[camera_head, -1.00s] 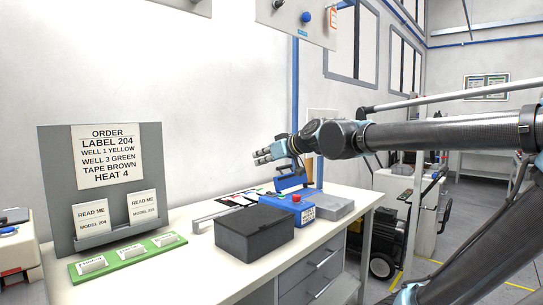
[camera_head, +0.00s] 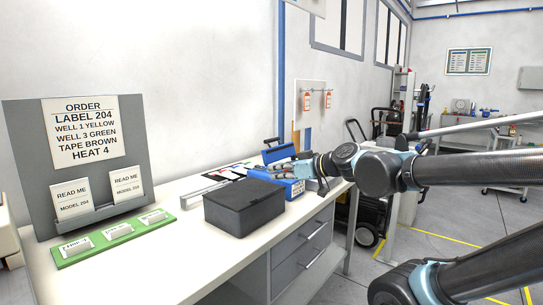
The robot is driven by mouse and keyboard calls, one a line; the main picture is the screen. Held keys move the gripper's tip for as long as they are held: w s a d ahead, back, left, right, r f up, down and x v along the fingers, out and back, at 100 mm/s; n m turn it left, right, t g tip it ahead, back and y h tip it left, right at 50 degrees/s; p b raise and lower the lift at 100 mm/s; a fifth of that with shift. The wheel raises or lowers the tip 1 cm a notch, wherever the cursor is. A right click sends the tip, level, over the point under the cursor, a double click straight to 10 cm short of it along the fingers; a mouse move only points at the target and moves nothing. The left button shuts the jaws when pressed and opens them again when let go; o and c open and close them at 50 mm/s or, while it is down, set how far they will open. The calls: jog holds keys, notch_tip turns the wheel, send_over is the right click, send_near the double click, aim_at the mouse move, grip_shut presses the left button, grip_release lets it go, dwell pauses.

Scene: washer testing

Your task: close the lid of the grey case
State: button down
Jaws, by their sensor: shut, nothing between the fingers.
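A dark grey case (camera_head: 243,208) stands on the white bench. Its top is flat and level, and its lid looks closed down. My gripper (camera_head: 283,171) is shut and empty. It points left in the picture, just behind and right of the case, and appears apart from it. It overlaps a blue device (camera_head: 294,188) in the picture; I cannot tell whether it touches that. My gripper and wrist hide part of the bench behind.
A green strip (camera_head: 120,234) with several labelled pieces lies left of the case, before a grey order board (camera_head: 30,165). Flat items (camera_head: 222,174) lie behind the case. The bench top (camera_head: 165,277) in front is clear, with drawers (camera_head: 303,247) below at right.

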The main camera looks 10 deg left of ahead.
jog(key=shift+s+d+f, duration=0.15)
jog(key=shift+d+f, duration=0.1)
jog(key=shift+f, duration=0.85)
jog(key=shift+s+d+f, duration=0.1)
jog(key=shift+d+f, duration=0.2)
jog(key=shift+f, duration=0.8)
jog(key=shift+s+d+f, duration=0.15)
jog(key=shift+d+f, duration=0.1)
jog(key=shift+f, duration=0.85)
jog(key=r, duration=0.2)
send_near(274, 193)
notch_tip(274, 193, down, 4)
jog(key=d, duration=0.2)
jog(key=s+d+f+m+g+h, duration=0.2)
jog(key=d+f+m+h, duration=0.4)
jog(key=d, duration=0.7)
jog(key=s+d+f+m+g+h, duration=0.2)
jog(key=d+f+m+h, duration=0.4)
jog(key=d, duration=0.7)
notch_tip(274, 193, down, 3)
jog(key=shift+s+r+m+h, duration=0.15)
jog(key=shift+s+m+h, duration=0.15)
jog(key=shift+s+h, duration=0.4)
